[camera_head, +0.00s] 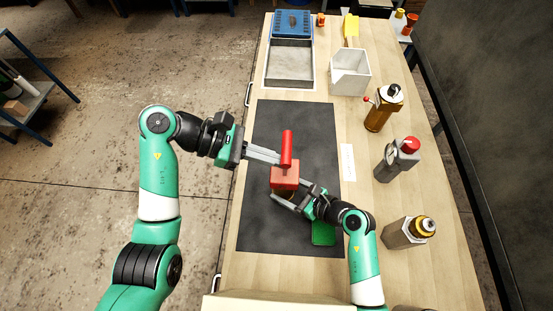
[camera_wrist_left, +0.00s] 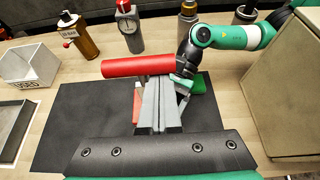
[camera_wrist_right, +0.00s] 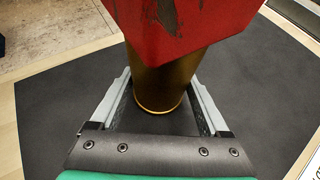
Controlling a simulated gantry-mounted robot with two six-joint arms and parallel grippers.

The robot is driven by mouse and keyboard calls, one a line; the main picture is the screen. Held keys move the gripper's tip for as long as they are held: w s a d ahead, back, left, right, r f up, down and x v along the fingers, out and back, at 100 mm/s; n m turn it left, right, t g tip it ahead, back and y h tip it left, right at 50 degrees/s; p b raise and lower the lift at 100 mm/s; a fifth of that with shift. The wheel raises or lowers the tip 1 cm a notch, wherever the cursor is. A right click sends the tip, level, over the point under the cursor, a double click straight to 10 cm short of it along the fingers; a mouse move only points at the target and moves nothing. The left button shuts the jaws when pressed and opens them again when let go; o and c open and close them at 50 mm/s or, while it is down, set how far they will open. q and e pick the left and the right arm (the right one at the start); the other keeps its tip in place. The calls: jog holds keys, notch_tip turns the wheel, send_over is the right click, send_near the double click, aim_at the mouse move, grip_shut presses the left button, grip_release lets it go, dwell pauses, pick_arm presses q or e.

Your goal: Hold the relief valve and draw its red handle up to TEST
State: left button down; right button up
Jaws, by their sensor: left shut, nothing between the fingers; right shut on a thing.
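The relief valve has a red block (camera_head: 285,177) for a top and a round brass body (camera_wrist_right: 165,85) below it. Its red handle (camera_head: 287,148) is a cylinder at the far side of the block; in the left wrist view the handle (camera_wrist_left: 150,67) lies across the picture. My left gripper (camera_head: 279,158) is shut and empty, its fingertips right at the handle; I cannot tell whether they touch. My right gripper (camera_wrist_right: 162,95) is shut on the brass body, one finger on each side, under the red block. The body's base stands over the dark mat (camera_head: 262,225).
Along the right are a brass unit (camera_head: 378,115), a grey unit with a red cap (camera_head: 390,165) and a grey unit with a yellow collar (camera_head: 400,233). A white box (camera_head: 349,72), grey tray (camera_head: 290,65) and blue case (camera_head: 292,24) stand at the back. A green pad (camera_head: 323,234) lies near my right arm.

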jog(key=o, duration=1)
pick_arm(q)
jog(key=v, duration=1)
pick_arm(e)
jog(key=shift+o, duration=0.2)
